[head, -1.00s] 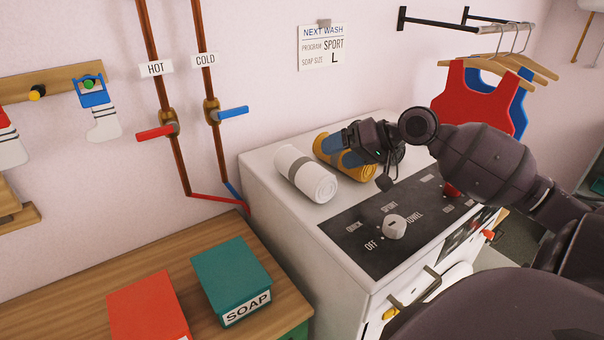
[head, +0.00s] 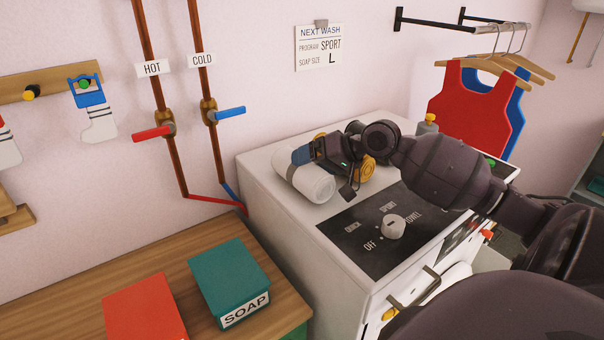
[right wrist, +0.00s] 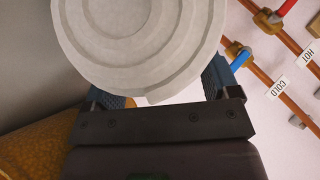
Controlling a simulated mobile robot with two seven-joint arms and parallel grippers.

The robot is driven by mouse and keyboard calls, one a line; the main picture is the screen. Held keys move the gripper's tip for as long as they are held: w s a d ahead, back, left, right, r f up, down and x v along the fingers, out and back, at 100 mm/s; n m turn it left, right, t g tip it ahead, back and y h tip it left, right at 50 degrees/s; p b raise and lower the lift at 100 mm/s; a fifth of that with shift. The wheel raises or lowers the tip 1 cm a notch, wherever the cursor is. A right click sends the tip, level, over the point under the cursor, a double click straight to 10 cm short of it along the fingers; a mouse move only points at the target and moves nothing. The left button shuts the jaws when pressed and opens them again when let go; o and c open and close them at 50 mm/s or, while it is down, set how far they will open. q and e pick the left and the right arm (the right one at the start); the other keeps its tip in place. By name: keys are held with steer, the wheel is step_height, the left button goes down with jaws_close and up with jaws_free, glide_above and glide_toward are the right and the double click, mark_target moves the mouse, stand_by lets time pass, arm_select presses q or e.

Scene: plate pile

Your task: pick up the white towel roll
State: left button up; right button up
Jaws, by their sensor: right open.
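The white towel roll (head: 312,184) with a grey band lies on top of the white washing machine, near its left back side. My right gripper (head: 305,157) is at the roll's upper right end, its blue fingers over the roll. In the right wrist view the roll's spiral end (right wrist: 140,40) fills the top middle, between the two blue fingers of the open gripper (right wrist: 160,85). I cannot tell whether the fingers touch it. My left gripper is not in view.
A yellow towel roll (head: 367,168) lies just right of the white one, partly hidden by my arm. The machine's control panel (head: 350,232) with a dial is in front. Hot and cold pipes run up the wall at left. Soap boxes (head: 230,280) sit on the wooden counter.

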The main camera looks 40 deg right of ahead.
steer(key=c, duration=0.7)
steer(key=shift+c, duration=0.3)
